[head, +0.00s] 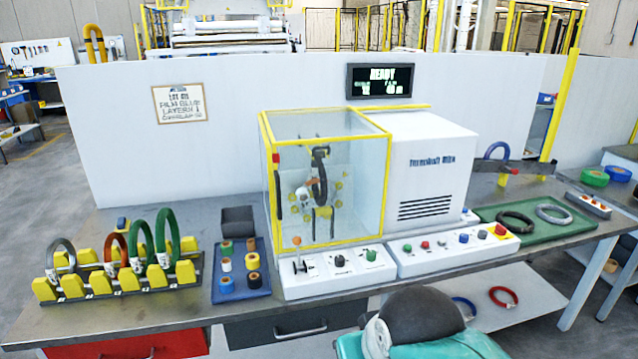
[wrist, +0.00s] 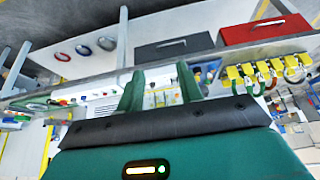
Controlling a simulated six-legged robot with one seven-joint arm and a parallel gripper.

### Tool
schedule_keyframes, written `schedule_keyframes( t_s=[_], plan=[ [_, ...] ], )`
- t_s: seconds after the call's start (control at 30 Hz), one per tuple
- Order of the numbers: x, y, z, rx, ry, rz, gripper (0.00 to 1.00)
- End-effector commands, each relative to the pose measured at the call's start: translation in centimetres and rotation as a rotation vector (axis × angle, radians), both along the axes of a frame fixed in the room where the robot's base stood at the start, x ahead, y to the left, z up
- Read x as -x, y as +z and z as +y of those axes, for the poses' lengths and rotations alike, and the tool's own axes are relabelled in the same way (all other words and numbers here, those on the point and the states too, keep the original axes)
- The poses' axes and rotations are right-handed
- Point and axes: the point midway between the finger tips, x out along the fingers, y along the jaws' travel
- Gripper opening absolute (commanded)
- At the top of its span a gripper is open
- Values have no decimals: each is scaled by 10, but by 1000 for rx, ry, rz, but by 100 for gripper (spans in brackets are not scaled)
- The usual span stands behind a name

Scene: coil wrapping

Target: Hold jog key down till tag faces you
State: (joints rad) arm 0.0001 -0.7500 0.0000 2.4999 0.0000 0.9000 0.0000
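The wrapping machine (head: 430,150) stands mid-bench with a yellow-framed clear guard (head: 325,178). A dark coil (head: 319,185) sits upright inside it. A whitish patch (head: 303,197) shows beside the coil; I cannot tell whether it is the tag or which way it faces. The left control panel (head: 320,281) has an orange-topped lever, a black knob and a green button. The right panel (head: 450,258) has several coloured buttons. Labels are too small to read, so I cannot tell the jog key. My gripper (wrist: 160,90) is empty, its green fingers apart, clear of the panels.
A yellow rack (head: 115,280) of several coils and a blue tray (head: 240,283) of tape rolls stand left. A green tray (head: 525,229) with two coils lies right. A red drawer (head: 130,347) and dark drawer (head: 295,325) sit under the bench.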

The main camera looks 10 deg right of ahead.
Motion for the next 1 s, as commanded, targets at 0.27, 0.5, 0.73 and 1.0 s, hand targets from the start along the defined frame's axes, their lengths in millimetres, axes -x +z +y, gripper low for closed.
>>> schedule_keyframes(
  t_s=[0.27, 0.5, 0.73, 1.0],
  plan=[
    [0, 0, 0, 0, 0, 0, 5],
    [0, 0, 0, 0, 0, 0, 0],
    [0, 0, 0, 0, 0, 0, 0],
    [0, 0, 0, 0, 0, 0, 0]
  ],
)
